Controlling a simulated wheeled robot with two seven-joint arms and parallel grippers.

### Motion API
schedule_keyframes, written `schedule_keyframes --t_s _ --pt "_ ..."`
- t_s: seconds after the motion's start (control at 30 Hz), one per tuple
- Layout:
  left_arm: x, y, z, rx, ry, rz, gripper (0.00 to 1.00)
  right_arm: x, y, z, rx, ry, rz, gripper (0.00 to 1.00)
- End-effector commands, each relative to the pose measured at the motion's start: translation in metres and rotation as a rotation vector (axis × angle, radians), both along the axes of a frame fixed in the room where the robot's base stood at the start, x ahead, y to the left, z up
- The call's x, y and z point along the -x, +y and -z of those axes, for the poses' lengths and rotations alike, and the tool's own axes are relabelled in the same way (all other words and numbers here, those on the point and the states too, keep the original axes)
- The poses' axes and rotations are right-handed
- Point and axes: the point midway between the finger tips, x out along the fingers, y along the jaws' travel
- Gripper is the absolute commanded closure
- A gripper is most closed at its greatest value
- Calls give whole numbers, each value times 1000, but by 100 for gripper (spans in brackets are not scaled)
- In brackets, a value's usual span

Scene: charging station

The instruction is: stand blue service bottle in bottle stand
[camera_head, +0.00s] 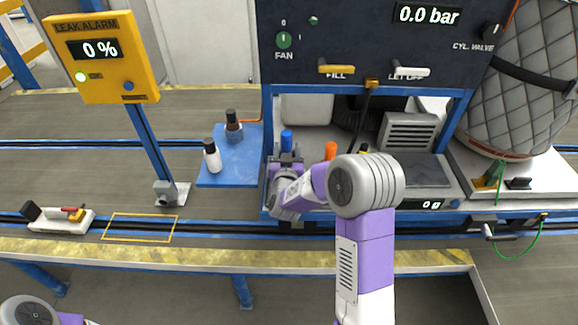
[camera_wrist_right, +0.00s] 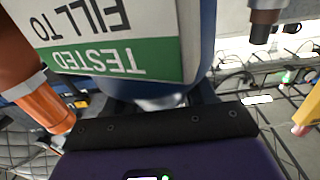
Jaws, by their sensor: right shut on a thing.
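The blue service bottle shows in the head view as a blue top (camera_head: 286,140) at the left of the open bay under the dark panel. My right gripper (camera_head: 286,160) is shut on it. In the right wrist view the bottle's blue body (camera_wrist_right: 208,35) fills the upper middle, with a white and green label reading "FILL TO" and "TESTED". The bottle's lower part is hidden behind my right gripper and arm in the head view. I cannot make out the bottle stand for certain. My left gripper is out of view; only part of that arm shows at the lower left.
An orange bottle (camera_head: 330,150) stands close right of the blue one, and also shows in the wrist view (camera_wrist_right: 42,105). A blue side shelf (camera_head: 232,178) holds a white bottle (camera_head: 212,158) and a dark-capped brown bottle (camera_head: 233,128). A scale (camera_head: 425,200) is at the right.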

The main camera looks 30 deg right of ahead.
Motion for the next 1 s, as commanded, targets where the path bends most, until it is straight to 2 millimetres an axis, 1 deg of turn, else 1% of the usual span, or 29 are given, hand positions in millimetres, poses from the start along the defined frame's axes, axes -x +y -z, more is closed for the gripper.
schedule_keyframes --t_s 0.17,0.3,0.37,0.43,0.63,0.77,0.8,0.97,1.0 --pt "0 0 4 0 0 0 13 0 0 11 1 -4 0 100" --pt "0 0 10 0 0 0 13 0 0 32 2 -3 -1 100" --pt "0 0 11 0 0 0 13 0 0 39 1 -4 -1 100" --pt "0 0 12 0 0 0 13 0 0 41 2 -6 -1 100" --pt "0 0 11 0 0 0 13 0 0 40 2 -7 -1 100" --pt "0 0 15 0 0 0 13 0 1 43 2 -7 -1 100" --pt "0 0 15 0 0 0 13 0 1 45 0 -2 -1 43" --pt "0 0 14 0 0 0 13 0 1 44 0 -2 -1 19" --pt "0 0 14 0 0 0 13 0 1 44 0 -2 -1 19"
